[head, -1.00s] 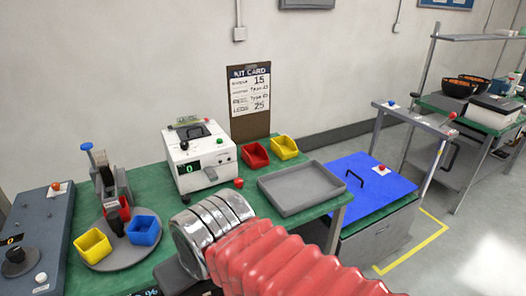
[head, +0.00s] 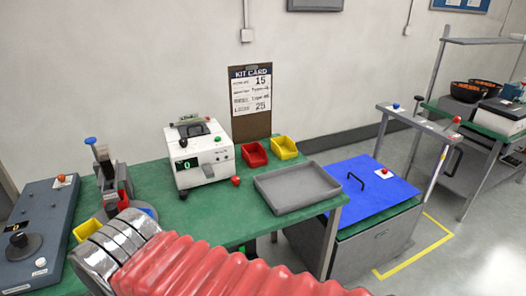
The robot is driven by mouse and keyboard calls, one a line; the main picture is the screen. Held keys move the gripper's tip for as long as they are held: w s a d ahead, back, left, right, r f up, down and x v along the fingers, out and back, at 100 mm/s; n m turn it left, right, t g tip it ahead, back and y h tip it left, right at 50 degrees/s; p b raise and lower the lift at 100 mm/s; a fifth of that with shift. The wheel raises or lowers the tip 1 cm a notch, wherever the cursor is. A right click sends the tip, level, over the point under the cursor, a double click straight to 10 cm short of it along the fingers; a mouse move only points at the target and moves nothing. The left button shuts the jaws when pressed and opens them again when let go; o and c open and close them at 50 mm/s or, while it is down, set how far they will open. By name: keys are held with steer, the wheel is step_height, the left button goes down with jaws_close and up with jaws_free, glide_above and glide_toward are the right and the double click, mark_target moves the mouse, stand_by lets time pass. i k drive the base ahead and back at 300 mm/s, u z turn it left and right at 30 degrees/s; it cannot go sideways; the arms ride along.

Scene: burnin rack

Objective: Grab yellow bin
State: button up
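One yellow bin (head: 284,147) stands on the green bench behind the grey tray, right of a red bin (head: 254,155). Another yellow bin (head: 86,232) is at the lower left on the round turntable, mostly hidden behind my arm. My arm, with a red ribbed sleeve and silver rings, crosses the bottom of the head view. Its end points to the lower left, near the turntable. My gripper itself does not show, so I cannot see its fingers or anything in them.
A white machine (head: 202,160) with a green display stands mid-bench. A grey tray (head: 262,197) lies to its right. A grey control box (head: 40,250) with a knob is at the left. A blue-lidded chest (head: 345,190) stands right of the bench. The bench's middle front is clear.

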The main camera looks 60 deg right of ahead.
mark_target(284, 147)
steer(key=u, duration=1.45)
steer(key=k, duration=2.4)
steer(key=z, duration=0.6)
